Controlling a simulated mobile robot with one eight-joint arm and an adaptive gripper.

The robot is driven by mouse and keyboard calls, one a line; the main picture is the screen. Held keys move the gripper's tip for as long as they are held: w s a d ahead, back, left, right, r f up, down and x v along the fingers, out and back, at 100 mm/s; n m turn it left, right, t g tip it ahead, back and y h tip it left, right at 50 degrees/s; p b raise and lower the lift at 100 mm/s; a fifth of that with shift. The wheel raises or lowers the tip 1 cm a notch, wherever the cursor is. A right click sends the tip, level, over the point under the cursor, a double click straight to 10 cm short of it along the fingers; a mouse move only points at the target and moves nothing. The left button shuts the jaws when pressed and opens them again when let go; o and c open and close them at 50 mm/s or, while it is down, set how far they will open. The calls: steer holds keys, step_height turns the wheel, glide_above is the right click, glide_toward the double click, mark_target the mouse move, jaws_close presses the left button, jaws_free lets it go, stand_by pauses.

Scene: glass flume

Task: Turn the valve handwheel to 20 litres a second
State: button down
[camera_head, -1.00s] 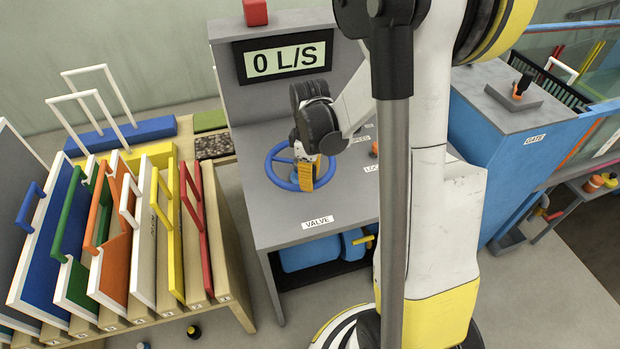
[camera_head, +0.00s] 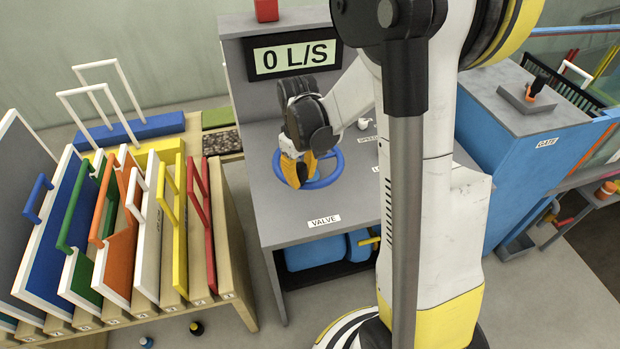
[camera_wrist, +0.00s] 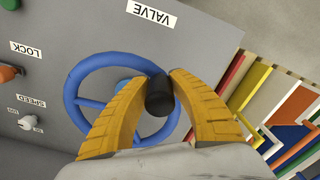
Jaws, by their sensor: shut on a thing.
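The blue valve handwheel (camera_head: 340,165) lies on the grey console top behind the VALVE label (camera_head: 324,221). Its spoked ring also shows in the wrist view (camera_wrist: 70,95). A black crank knob (camera_wrist: 159,98) stands on its rim. My gripper (camera_head: 296,172) is at the left front part of the wheel. In the wrist view its yellow fingers (camera_wrist: 160,88) are closed on both sides of the knob and hold it. In the head view the fingers hide the knob and part of the rim. The display (camera_head: 294,58) reads 0 L/S.
A SPEED knob (camera_wrist: 28,122) and an orange LOCK button (camera_wrist: 10,73) sit on the console beside the wheel. A rack of coloured panels (camera_head: 120,230) stands to the left. A blue GATE cabinet (camera_head: 520,150) stands to the right.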

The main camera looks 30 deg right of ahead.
mark_target(277, 169)
steer(key=w+m, duration=0.1)
steer(key=w+a+m, duration=0.1)
steer(key=m, duration=0.1)
steer(key=shift+a, duration=0.3)
steer(key=w+m, duration=0.1)
steer(key=w+a+m, duration=0.1)
steer(key=shift+m+b, duration=0.3)
steer(key=shift+b, duration=0.1)
steer(key=w+m, duration=0.2)
steer(key=m, duration=0.1)
steer(key=shift+w+a+m, duration=0.25)
steer(key=shift+w+m, duration=0.05)
steer(key=shift+w, duration=0.65)
steer(key=c, duration=1.1)
jaws_free()
steer(key=shift+w, duration=0.1)
